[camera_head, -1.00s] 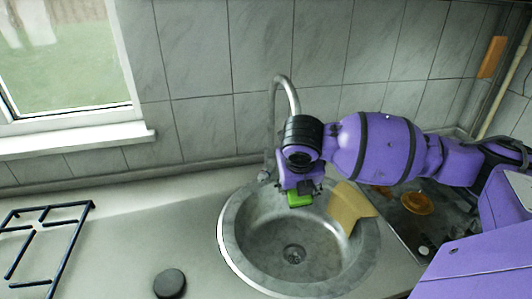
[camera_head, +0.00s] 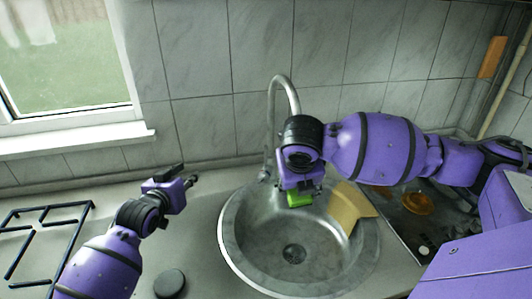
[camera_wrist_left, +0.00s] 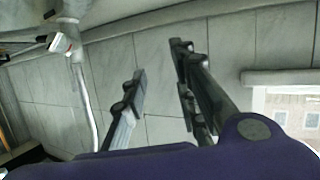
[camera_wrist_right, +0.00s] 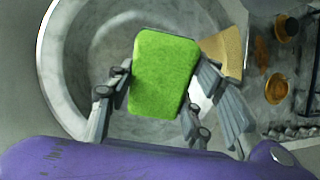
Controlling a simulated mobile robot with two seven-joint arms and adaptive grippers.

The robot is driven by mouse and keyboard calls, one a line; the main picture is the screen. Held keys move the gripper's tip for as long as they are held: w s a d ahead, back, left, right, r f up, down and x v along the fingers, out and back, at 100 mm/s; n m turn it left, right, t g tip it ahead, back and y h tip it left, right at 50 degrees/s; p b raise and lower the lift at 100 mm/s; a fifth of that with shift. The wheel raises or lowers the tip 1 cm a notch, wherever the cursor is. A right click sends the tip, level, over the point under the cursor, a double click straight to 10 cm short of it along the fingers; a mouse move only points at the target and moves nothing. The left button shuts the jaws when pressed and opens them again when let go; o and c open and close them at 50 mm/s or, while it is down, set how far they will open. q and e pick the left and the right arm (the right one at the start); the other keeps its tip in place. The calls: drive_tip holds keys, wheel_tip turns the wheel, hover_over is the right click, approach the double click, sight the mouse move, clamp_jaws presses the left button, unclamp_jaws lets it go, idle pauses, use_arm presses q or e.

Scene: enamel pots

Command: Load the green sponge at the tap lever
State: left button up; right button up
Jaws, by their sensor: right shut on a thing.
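The green sponge (camera_head: 300,198) is a small block held by my right gripper (camera_head: 298,188) above the back part of the sink. In the right wrist view the sponge (camera_wrist_right: 163,75) sits between both fingers, which are shut on it. The tall curved tap (camera_head: 272,115) stands behind the sink; its lever (camera_head: 264,176) is low at its base, just left of the right gripper. My left gripper (camera_head: 187,175) is left of the sink over the counter, its fingers apart and empty in the left wrist view (camera_wrist_left: 158,70). The tap also shows there (camera_wrist_left: 88,105).
The round metal sink (camera_head: 232,245) holds a tan cloth-like piece (camera_head: 348,205) at its right side. Right of it is a dark surface with an orange dish (camera_head: 417,203). A black round object (camera_head: 170,284) and a dark hob grate (camera_head: 40,240) are on the left.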

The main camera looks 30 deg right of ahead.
sight(266, 153)
use_arm(q)
drive_tip(key=s+d+r+m+g+h, duration=0.1)
drive_tip(key=s+d+r+m, duration=0.15)
drive_tip(key=d, duration=0.65)
drive_tip(key=s+d+r+m+g+h, duration=0.15)
drive_tip(key=s+d, duration=0.25)
drive_tip(key=d, duration=0.6)
drive_tip(key=shift+y, duration=0.35)
drive_tip(key=x, duration=1)
drive_tip(key=shift+d+r, duration=0.15)
drive_tip(key=shift+r, duration=0.15)
drive_tip(key=shift+w+d+f, duration=0.15)
drive_tip(key=shift+w+d, duration=0.05)
drive_tip(key=shift+w, duration=0.2)
clamp_jaws()
